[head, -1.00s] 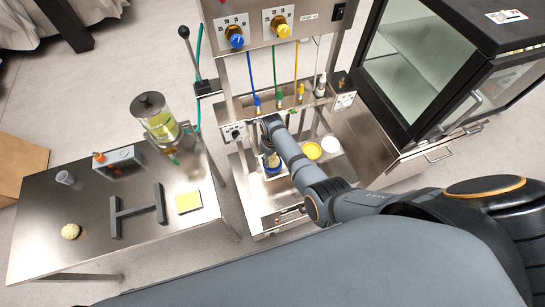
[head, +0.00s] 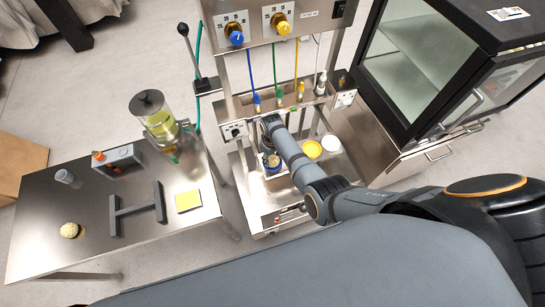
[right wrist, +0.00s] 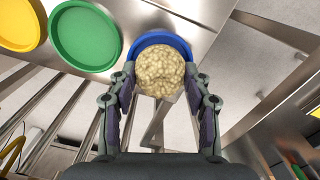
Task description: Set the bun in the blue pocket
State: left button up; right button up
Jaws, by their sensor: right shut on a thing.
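My right gripper (right wrist: 160,80) is shut on a pale, lumpy bun (right wrist: 160,68), with one finger on each side of it. In the right wrist view the bun overlaps the round blue pocket (right wrist: 160,38), whose rim shows around its top and sides. In the head view the right gripper (head: 270,146) is at the machine's lower shelf, and the bun (head: 273,160) is just over the blue pocket (head: 272,172). I cannot tell whether the bun touches the pocket's floor. The left gripper is not in view.
A green pocket (right wrist: 84,36) and a yellow pocket (right wrist: 20,24) lie beside the blue one. A white pocket (head: 330,144) is at the row's far end. Another pale bun (head: 69,230) lies on the left steel table (head: 50,205). Hoses hang above the shelf.

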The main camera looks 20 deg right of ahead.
dwell(0.4)
jog(key=o, duration=1.3)
jog(key=shift+r, duration=0.1)
jog(key=shift+r+p, duration=2.95)
jog(key=shift+p, duration=0.4)
